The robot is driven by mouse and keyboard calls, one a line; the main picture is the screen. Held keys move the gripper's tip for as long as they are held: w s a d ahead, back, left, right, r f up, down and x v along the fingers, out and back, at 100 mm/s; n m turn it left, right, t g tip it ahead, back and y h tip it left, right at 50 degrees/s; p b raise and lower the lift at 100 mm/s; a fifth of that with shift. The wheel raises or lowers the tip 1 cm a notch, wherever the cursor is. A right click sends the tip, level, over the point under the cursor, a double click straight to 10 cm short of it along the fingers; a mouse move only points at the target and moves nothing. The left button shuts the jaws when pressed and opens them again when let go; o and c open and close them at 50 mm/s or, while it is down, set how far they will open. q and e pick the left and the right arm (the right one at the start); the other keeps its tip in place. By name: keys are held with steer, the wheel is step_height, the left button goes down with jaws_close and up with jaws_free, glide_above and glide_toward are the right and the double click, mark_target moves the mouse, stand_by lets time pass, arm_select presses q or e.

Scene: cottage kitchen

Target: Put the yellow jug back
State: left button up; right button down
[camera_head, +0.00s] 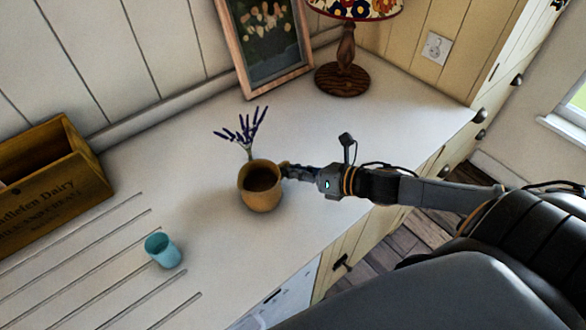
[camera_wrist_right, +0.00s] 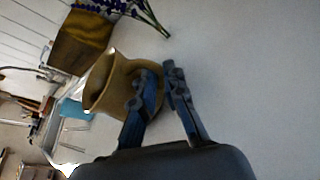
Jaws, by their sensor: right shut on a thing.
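The yellow jug (camera_head: 259,196) is upright at the middle of the white worktop, with its dark inside facing up. Its base looks on or just above the surface; I cannot tell which. My right gripper (camera_head: 288,171) reaches in from the right and is shut on the jug's right side, where the handle would be. In the right wrist view the jug (camera_wrist_right: 105,88) is beside my right gripper (camera_wrist_right: 163,78), with one finger over its near side and the other just past it. My left gripper is not in view.
Lavender sprigs (camera_head: 247,136) are close behind the jug. A teal cup (camera_head: 163,251) stands front left on the grooved drainer, and a wooden crate (camera_head: 50,196) is at far left. A picture frame (camera_head: 265,45) and a lamp (camera_head: 343,75) stand at the back. The worktop right of the lavender is clear.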

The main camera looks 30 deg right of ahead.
steer(key=c, duration=1.4)
jaws_free()
steer(key=shift+f, duration=0.1)
steer(key=shift+r, duration=0.2)
steer(key=shift+s+d, duration=0.25)
steer(key=shift+s, duration=0.2)
steer(key=shift+p+v, duration=0.7)
steer(key=shift+v, duration=4.8)
steer(key=shift+r, duration=0.1)
